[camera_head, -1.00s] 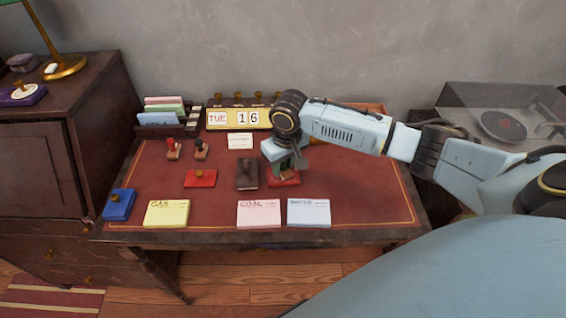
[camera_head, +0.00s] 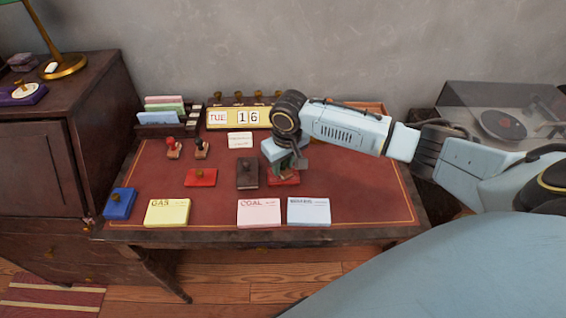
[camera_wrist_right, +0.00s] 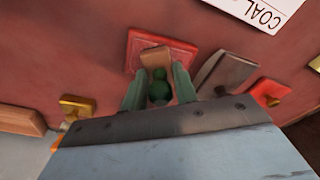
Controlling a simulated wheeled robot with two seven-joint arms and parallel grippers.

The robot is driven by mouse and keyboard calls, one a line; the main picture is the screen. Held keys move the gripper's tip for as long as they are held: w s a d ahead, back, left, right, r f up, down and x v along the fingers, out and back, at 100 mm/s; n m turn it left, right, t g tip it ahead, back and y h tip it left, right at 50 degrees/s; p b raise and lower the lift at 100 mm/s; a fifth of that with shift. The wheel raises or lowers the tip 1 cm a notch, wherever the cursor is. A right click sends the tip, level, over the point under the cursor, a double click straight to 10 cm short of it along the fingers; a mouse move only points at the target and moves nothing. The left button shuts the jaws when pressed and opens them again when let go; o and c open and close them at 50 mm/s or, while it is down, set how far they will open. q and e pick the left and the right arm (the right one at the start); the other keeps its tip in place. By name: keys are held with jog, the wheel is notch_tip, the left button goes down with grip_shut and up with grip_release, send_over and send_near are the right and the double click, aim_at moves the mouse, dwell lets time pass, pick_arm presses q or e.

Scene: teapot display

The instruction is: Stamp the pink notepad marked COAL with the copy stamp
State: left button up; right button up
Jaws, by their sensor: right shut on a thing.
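The pink notepad marked COAL (camera_head: 259,216) lies near the desk's front edge, between a yellow pad and a light blue pad. Its corner also shows at the top of the right wrist view (camera_wrist_right: 258,8). My right gripper (camera_head: 289,164) is shut on a stamp with a green knob (camera_wrist_right: 158,90) and a wooden block. The stamp is upright at a red pad (camera_head: 291,182), behind and right of the notepad. Its block overlaps the pad in the right wrist view; I cannot tell whether they touch. The stamp's underside is hidden. My left gripper is out of view.
A dark brown block (camera_head: 247,180) is just left of the red pad. A flat red case (camera_head: 201,178), two stamps (camera_head: 172,150) and a blue box (camera_head: 119,204) are farther left. A calendar (camera_head: 238,118) stands behind. The desk's right side is clear.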

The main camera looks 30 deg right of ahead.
pick_arm(q)
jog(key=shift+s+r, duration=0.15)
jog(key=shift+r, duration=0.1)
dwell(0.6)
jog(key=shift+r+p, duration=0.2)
jog(key=shift+p, duration=0.25)
pick_arm(e)
jog(key=shift+s+f, duration=0.1)
jog(key=shift+f, duration=0.05)
dwell(0.7)
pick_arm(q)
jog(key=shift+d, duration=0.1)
